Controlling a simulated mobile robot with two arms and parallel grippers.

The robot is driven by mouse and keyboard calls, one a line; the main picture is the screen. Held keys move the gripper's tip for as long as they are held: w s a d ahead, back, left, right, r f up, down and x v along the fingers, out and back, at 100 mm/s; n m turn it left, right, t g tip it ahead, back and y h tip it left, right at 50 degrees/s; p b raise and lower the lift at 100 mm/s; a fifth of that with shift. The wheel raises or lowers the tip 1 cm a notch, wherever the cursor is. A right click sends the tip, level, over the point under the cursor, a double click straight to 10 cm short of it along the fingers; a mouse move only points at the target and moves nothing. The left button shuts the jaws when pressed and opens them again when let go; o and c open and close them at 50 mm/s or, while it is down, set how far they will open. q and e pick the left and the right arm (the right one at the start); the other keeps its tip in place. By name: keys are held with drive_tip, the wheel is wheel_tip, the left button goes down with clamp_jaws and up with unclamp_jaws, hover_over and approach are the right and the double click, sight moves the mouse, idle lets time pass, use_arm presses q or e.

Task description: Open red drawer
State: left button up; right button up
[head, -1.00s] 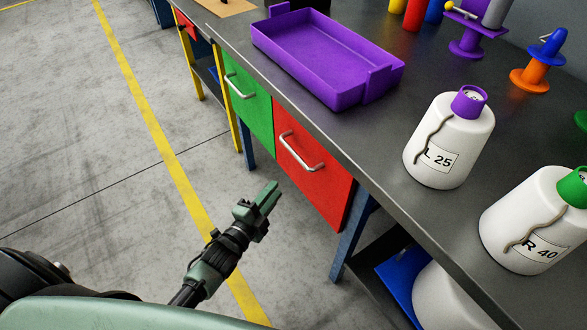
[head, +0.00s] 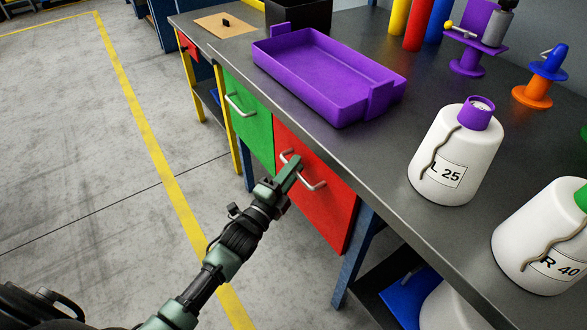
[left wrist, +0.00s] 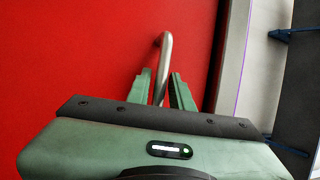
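The red drawer (head: 330,208) is the right one of two under the workbench, and its front is flush with the bench. Its silver handle (head: 315,184) is partly hidden by my left gripper (head: 293,163) in the head view. In the left wrist view, the red drawer front (left wrist: 100,60) fills much of the picture. There the handle (left wrist: 164,60) runs down between the two green fingers of my left gripper (left wrist: 163,88). The fingers are apart, with a gap on each side of the bar. My right gripper is in neither view.
A green drawer (head: 247,120) is left of the red one. On the bench stand a purple tray (head: 330,75), a bottle with a purple cap (head: 448,170) and a bottle marked R 40 (head: 535,250). The floor in front is clear.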

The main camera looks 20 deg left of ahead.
use_arm(q)
clamp_jaws()
idle(1.4)
